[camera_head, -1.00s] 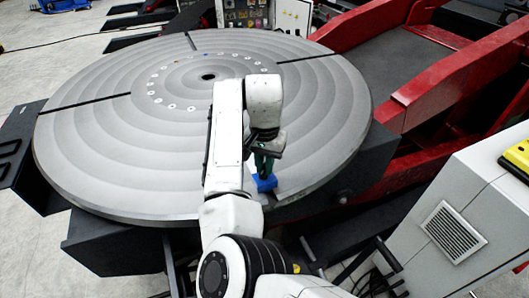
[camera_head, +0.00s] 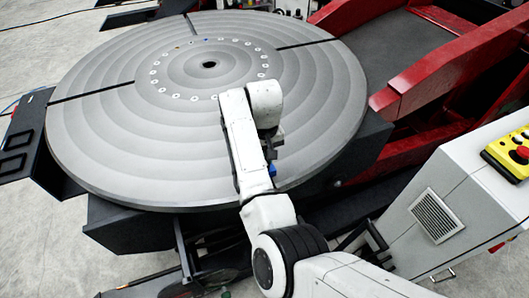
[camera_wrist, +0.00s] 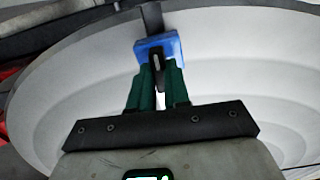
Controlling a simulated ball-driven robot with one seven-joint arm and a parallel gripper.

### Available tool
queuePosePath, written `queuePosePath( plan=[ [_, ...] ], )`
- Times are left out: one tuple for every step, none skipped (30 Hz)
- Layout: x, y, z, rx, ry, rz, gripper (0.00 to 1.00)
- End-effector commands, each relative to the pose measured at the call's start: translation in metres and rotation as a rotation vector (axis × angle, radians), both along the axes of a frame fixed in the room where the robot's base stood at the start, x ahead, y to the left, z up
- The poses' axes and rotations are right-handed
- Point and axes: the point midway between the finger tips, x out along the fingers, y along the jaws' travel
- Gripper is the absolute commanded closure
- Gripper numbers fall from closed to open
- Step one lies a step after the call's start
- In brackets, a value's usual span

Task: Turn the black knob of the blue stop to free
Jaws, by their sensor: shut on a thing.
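The blue stop (camera_wrist: 176,46) sits at the rim of the large grey round table, over a dark slot. Its black knob (camera_wrist: 157,60) shows between the green fingertips of my gripper (camera_wrist: 158,76) in the wrist view. The gripper is shut on the knob; the fingers stand on both sides of it. I cannot tell which position the knob marks.
The grey round table (camera_head: 120,120) has dark radial slots and a ring of holes around its centre. Red frame beams (camera_head: 440,70) stand to the right. A grey cabinet (camera_head: 470,200) with a yellow box and red button (camera_head: 515,152) stands at the near right.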

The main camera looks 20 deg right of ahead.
Motion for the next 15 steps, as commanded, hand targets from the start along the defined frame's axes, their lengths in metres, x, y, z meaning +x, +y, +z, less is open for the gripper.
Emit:
queuePosePath(
  plan=[
    [0.0001, -0.0005, 0.0013, 0.000, 0.000, 0.009, 1.00],
    [0.0000, -0.0005, 0.0011, 0.000, 0.000, 0.014, 1.00],
    [0.0001, -0.0005, 0.0010, 0.000, 0.000, 0.020, 1.00],
    [0.0001, -0.0005, 0.0009, -0.001, 0.000, 0.024, 1.00],
    [0.0001, -0.0006, 0.0008, -0.001, 0.000, 0.026, 1.00],
    [0.0001, -0.0006, 0.0007, -0.001, -0.001, 0.029, 1.00],
    [0.0001, -0.0006, 0.0006, -0.001, -0.001, 0.030, 1.00],
    [0.0002, -0.0006, 0.0006, -0.001, -0.001, 0.030, 1.00],
    [0.0002, -0.0006, 0.0005, -0.001, -0.001, 0.031, 1.00],
    [0.0002, -0.0006, 0.0005, -0.001, -0.001, 0.031, 1.00],
    [0.0002, -0.0006, 0.0005, -0.001, -0.001, 0.031, 1.00],
    [0.0002, -0.0006, 0.0005, -0.001, -0.001, 0.030, 1.00],
    [0.0002, -0.0006, 0.0005, -0.001, -0.001, 0.030, 1.00],
    [0.0002, -0.0006, 0.0005, -0.001, -0.001, 0.030, 1.00],
    [0.0002, -0.0006, 0.0006, -0.001, -0.001, 0.030, 1.00]
  ],
)
